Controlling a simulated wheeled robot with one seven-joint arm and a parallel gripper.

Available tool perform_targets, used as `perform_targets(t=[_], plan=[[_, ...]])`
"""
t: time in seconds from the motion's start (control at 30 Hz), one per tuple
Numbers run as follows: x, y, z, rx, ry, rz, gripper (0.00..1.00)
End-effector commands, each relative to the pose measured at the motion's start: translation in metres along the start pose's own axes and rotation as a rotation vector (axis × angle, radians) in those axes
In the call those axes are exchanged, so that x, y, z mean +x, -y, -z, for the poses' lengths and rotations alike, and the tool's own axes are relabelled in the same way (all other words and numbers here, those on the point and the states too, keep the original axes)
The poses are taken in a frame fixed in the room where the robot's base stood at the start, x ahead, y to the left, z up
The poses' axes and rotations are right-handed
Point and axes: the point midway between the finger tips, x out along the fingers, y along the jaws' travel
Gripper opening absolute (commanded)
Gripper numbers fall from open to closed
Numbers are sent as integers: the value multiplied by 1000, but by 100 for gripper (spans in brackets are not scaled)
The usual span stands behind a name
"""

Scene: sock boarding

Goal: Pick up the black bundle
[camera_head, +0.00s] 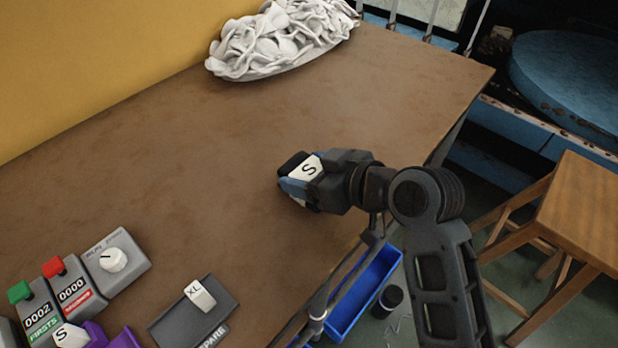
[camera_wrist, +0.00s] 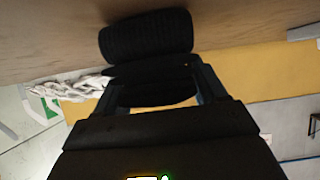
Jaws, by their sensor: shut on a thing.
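The black bundle (camera_wrist: 147,35) is a dark, ribbed, rounded roll at the fingertips in the wrist view. In the head view, a small dark part of the bundle (camera_head: 291,163) shows at the tip of my gripper (camera_head: 302,182). My gripper, also in the wrist view (camera_wrist: 155,90), is shut on the bundle, with dark material between its fingers. A white piece marked S (camera_head: 308,168) shows at the fingers. Much of the bundle is hidden by the gripper in the head view. I cannot tell its height above the brown table (camera_head: 180,170).
A heap of white cloth (camera_head: 285,38) lies at the table's back. Grey button boxes (camera_head: 70,285), a dial box (camera_head: 116,262) and a spare tray (camera_head: 165,328) with a white XL piece (camera_head: 199,295) stand front left. A blue bin (camera_head: 362,292) is below the edge. The table's middle is clear.

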Motion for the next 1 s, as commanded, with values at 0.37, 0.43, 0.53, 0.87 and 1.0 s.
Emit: perform_targets(t=[0.37,0.43,0.53,0.87,1.0], plan=[[0,0,0,0,-1,0,36],[0,0,0,0,0,0,36],[0,0,1,0,-1,0,36],[-16,0,30,-3,-5,-1,36],[-44,-4,37,2,-2,-5,36]])
